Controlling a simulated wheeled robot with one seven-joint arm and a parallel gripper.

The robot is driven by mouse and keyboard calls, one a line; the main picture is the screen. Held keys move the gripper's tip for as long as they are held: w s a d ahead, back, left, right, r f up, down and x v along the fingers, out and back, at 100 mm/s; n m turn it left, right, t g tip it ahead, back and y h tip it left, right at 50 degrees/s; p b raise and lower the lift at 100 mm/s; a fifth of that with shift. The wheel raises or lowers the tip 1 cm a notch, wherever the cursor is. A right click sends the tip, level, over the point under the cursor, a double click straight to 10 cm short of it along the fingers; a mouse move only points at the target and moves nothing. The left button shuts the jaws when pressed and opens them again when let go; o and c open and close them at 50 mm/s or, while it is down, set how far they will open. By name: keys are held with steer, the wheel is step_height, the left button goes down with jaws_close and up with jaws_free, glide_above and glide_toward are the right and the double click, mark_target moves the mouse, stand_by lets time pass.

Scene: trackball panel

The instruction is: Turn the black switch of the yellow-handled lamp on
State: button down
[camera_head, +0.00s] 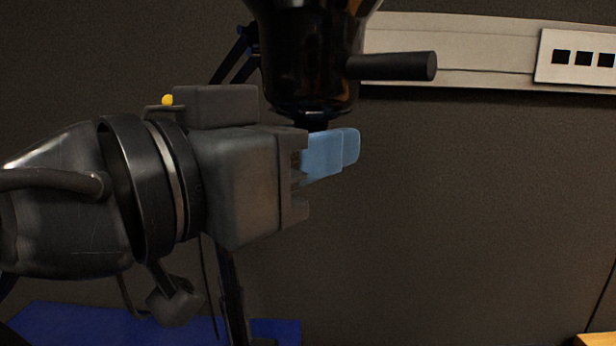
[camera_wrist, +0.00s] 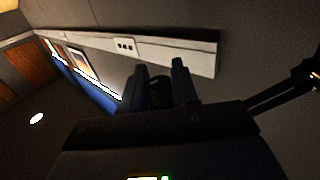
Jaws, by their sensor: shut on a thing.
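The black lamp head (camera_head: 310,50) hangs at the top of the head view, with a thick black rod (camera_head: 395,66) sticking out to the right. A small yellow knob (camera_head: 167,100) shows behind my wrist at the left; I cannot tell how it joins the lamp. A short black stem (camera_head: 312,123), seemingly the switch, reaches down from the lamp head to my fingers. My gripper (camera_head: 335,152) lies sideways beneath, its blue fingers shut on this dark part. In the wrist view, a dark rounded thing (camera_wrist: 160,92) sits between the fingers. The fingers hide most of the switch and its setting.
A pale wall rail (camera_head: 450,55) with a socket plate (camera_head: 580,58) runs behind the lamp. Dark lamp arm bars (camera_head: 232,295) stand behind my wrist. A blue surface (camera_head: 100,325) lies low at the left. The space right of my fingers looks clear.

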steer(key=m+g+h+b, duration=0.1)
steer(key=m+g+h, duration=0.2)
steer(key=g, duration=0.1)
steer(key=shift+f+m+h+b, duration=0.1)
steer(key=shift+m+h+b, duration=0.2)
steer(key=shift+b, duration=0.1)
steer(key=shift+m+g+h+b, duration=0.2)
steer(key=shift+m+g+h, duration=0.2)
steer(key=shift+m+g, duration=0.55)
steer(key=shift+m+g+h+b, duration=0.2)
steer(key=shift+m+g+h, duration=0.25)
steer(key=shift+g, duration=1)
steer(key=c, duration=1)
jaws_free()
steer(key=shift+o, duration=0.2)
